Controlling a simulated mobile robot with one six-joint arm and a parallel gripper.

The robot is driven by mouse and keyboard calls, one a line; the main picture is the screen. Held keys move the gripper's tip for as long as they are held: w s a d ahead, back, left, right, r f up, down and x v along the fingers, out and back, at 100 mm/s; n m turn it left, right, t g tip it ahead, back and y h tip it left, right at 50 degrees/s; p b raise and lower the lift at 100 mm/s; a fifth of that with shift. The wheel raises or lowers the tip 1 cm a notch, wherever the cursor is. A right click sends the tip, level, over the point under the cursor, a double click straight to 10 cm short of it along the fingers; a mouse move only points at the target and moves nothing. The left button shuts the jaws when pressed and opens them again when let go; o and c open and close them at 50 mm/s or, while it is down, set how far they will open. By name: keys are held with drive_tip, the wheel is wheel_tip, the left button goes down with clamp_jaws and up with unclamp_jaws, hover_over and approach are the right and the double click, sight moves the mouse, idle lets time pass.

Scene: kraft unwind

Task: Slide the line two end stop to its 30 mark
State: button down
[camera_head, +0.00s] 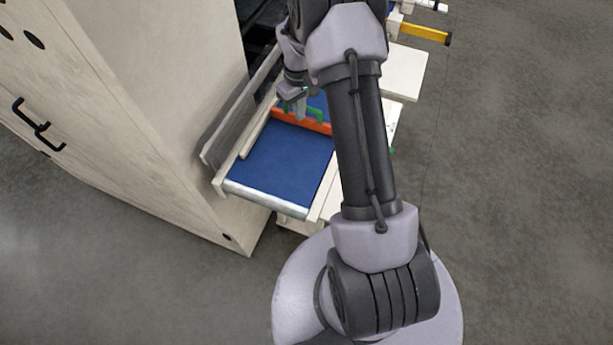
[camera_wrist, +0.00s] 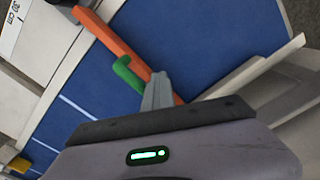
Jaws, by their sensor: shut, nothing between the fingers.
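The end stop is an orange bar (camera_head: 308,121) lying across a blue belt, with a green handle (camera_head: 317,114) on it. In the wrist view the orange bar (camera_wrist: 112,38) runs diagonally, and the green hook-shaped handle (camera_wrist: 128,73) rises from it. My gripper (camera_wrist: 158,92) is shut and empty, its fingertips beside the handle and in front of the bar's lower part; I cannot tell whether they touch it. In the head view my gripper (camera_head: 297,108) is over the belt at the bar's left part. A scale marked 30 cm (camera_wrist: 14,12) shows near the bar's upper end.
The blue belt (camera_head: 280,165) is bare in front of the bar. A pale side rail and clear guard (camera_head: 230,125) border its left, next to a large cream cabinet (camera_head: 150,100). A yellow-handled part (camera_head: 425,33) sticks out at the back right.

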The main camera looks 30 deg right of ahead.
drive_tip(key=shift+w+d+p, duration=0.3)
drive_tip(key=shift+w+d, duration=0.7)
drive_tip(key=shift+d, duration=0.4)
drive_tip(key=shift+w+d+p, duration=0.25)
drive_tip(key=shift+w+d, duration=0.8)
drive_tip(key=shift+d, duration=0.3)
drive_tip(key=shift+w+d+p, duration=0.3)
drive_tip(key=shift+w+d, duration=0.7)
drive_tip(key=shift+d, duration=0.4)
idle(1.0)
drive_tip(key=shift+s+a, duration=0.6)
drive_tip(key=shift+a, duration=0.2)
wheel_tip(320, 180, up, 9)
drive_tip(key=p, duration=0.5)
